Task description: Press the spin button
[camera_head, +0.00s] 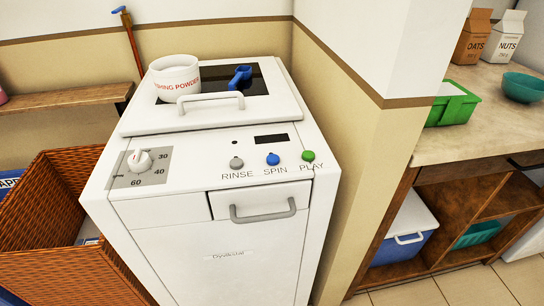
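A white washing machine (180,240) stands in the middle of the head view, its lid shut. On its sloped front panel are three round buttons with labels. The blue spin button (273,159) is in the middle, above the word SPIN. The grey rinse button (236,162) is to its left and the green play button (308,156) to its right. A dial (140,162) with 30, 40 and 60 marks is at the panel's left. Neither of my grippers shows in the view.
A washing powder tub (175,88) and a blue scoop (240,78) are on the lid (270,105). A wicker basket (40,200) stands left of the machine. A wall and a shelf unit (445,160) with boxes and a green crate are at right.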

